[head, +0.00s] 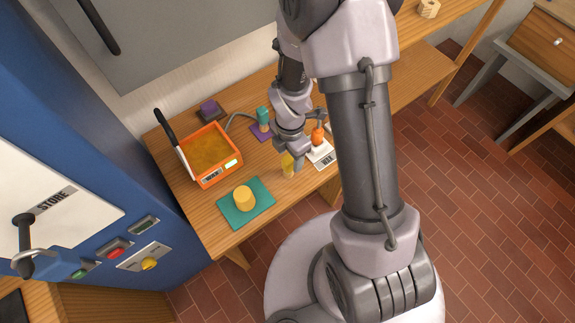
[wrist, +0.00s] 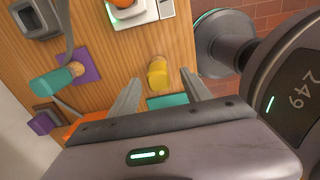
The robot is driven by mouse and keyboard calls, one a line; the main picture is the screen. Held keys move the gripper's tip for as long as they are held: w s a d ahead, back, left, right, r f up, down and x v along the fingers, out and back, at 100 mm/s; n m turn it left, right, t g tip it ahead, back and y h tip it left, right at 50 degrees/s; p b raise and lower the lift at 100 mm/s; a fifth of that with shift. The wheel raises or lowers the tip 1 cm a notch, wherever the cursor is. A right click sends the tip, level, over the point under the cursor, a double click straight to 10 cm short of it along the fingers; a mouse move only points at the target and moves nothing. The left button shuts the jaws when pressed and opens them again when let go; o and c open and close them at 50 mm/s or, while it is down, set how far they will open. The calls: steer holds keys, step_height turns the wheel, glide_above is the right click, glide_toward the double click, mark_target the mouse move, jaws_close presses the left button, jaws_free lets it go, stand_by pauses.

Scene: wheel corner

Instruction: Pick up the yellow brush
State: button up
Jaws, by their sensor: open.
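The yellow brush (head: 288,165) stands on the wooden table near its front edge, partly hidden by my gripper in the head view. In the wrist view the yellow brush (wrist: 157,74) shows between my two fingers, close to the tips. My gripper (head: 289,155) is open and reaches down around or just above the brush. In the wrist view my gripper (wrist: 160,78) has a gap on both sides of the brush. I cannot tell whether the tips are level with it.
A white scale (head: 321,153) with an orange object (head: 318,136) stands close on the right. A teal brush (head: 263,117) is on a purple mat behind.

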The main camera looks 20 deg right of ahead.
steer(key=f+b, duration=0.1)
steer(key=f, duration=0.2)
steer(key=f+b, duration=0.2)
steer(key=f, duration=0.1)
steer(key=shift+w+a+f, duration=0.1)
steer(key=shift+a+f, duration=0.05)
steer(key=shift+a, duration=0.05)
jaws_close()
